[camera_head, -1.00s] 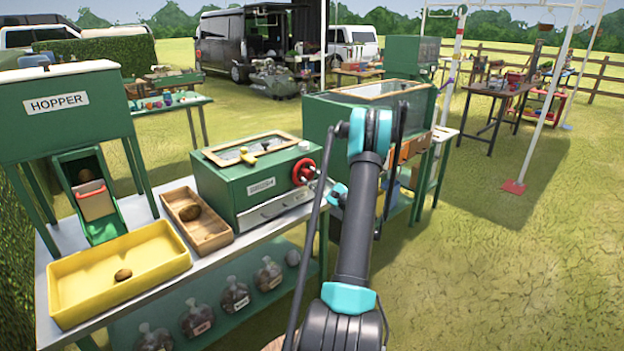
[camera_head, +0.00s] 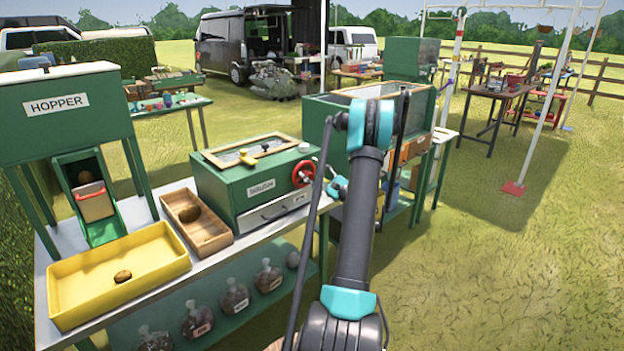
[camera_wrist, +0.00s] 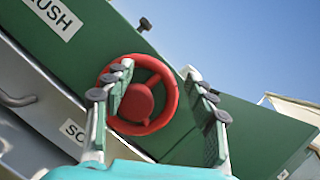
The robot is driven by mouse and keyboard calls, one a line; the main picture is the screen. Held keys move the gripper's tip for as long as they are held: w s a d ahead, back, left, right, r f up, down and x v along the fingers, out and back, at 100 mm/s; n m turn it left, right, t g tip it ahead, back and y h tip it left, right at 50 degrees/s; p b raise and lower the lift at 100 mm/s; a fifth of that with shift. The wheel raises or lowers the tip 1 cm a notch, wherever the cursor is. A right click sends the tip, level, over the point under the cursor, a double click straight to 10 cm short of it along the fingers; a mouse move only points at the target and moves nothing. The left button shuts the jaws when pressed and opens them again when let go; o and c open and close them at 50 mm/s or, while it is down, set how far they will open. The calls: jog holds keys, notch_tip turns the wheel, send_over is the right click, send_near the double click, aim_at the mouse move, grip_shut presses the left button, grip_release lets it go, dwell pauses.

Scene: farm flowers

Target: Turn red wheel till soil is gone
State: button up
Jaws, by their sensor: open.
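The red wheel (camera_head: 303,174) is on the right end of a green box (camera_head: 250,186) with a framed window in its top. In the wrist view the wheel (camera_wrist: 136,102) fills the middle, with a round red hub. My gripper (camera_wrist: 158,98) is open, its two fingers apart. The left finger overlaps the wheel's left side in the picture; the right finger is just right of the rim. I cannot tell whether either touches it. In the head view the gripper is mostly hidden behind my arm. No soil can be made out inside the box.
A yellow tray (camera_head: 120,288) and a wooden tray (camera_head: 206,238), each holding a brown lump, stand left on the table, by the green hopper (camera_head: 64,112). Another green cabinet (camera_head: 318,122) stands behind my arm.

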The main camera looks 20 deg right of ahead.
notch_tip(320, 180, up, 6)
dwell(0.4)
dwell(0.3)
jog(key=s+a+f+n+g+h, duration=0.1)
jog(key=s+a+f+n+g, duration=0.2)
jog(key=a, duration=0.5)
jog(key=s+a+f+n+g, duration=0.1)
jog(key=s+a+n+g, duration=0.35)
jog(key=a, duration=0.35)
jog(key=s+a+f+n+g+h, duration=0.1)
jog(key=s+a+f+n+g, duration=0.1)
jog(key=s+a+n, duration=0.35)
jog(key=s+f+n+g+h, duration=0.2)
jog(key=s+f+n+h, duration=0.2)
jog(key=s, duration=0.8)
jog(key=s+f+n+g+h, duration=0.3)
jog(key=s+f+n+h, duration=0.2)
jog(key=s, duration=0.7)
jog(key=shift+s+d+f+n, duration=0.15)
jog(key=shift+s+f+n, duration=0.2)
jog(key=shift+f, duration=0.3)
